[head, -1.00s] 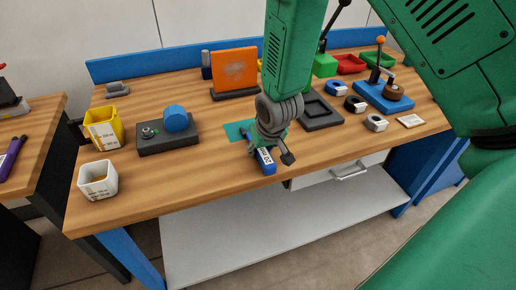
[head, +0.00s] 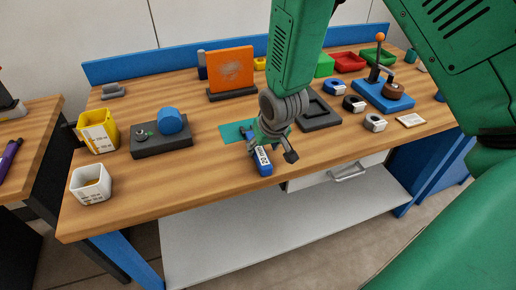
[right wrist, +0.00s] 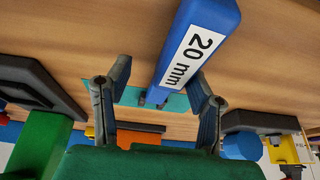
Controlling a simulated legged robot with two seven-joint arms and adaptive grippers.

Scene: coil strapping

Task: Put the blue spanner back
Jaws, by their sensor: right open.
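The blue spanner (head: 262,161) lies on the wooden bench near its front edge, running back onto a teal mat (head: 232,131). Its blue handle (right wrist: 212,14) with a white "20 mm" label shows large in the right wrist view. My right gripper (head: 270,148) hangs over the spanner, hiding part of it in the head view. In the right wrist view its two fingers (right wrist: 160,85) are spread wide, with the spanner's far end showing between them; I see no contact. My left gripper is not in view.
An orange panel (head: 231,70) stands behind. A dark block with a blue knob (head: 171,121), a yellow bin (head: 97,132) and a white cup (head: 90,184) are at left. A black tray (head: 318,113) and a blue lever fixture (head: 384,96) are at right.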

